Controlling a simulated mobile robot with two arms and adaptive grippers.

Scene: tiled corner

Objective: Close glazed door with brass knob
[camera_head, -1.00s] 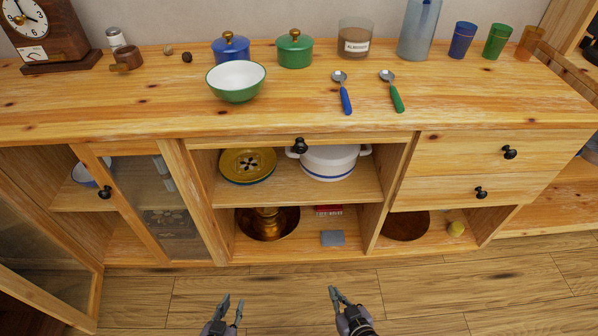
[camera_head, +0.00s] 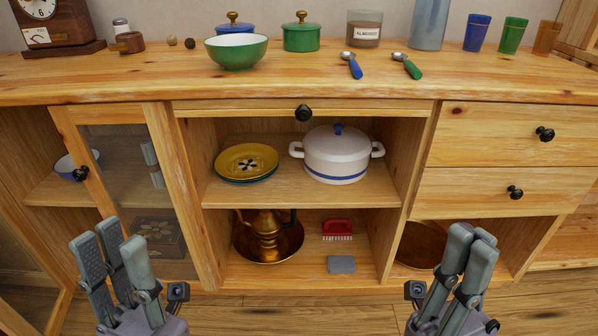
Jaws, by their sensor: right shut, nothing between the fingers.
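A glazed door (camera_head: 105,135) with a wooden frame and a dark round knob (camera_head: 80,174) stands on the left of the cabinet. Another glazed door (camera_head: 22,285) is swung out at the lower left, partly cut off by the picture edge. My right gripper (camera_head: 470,234) is shut and empty, low in front of the right-hand compartment.
The open middle compartment holds yellow plates (camera_head: 246,160), a white pot (camera_head: 336,160), a brass jug (camera_head: 268,236), a red brush (camera_head: 338,229) and a grey block (camera_head: 341,264). Drawers (camera_head: 480,190) are at the right. A green bowl (camera_head: 236,52) and spoons stand on the crowded top.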

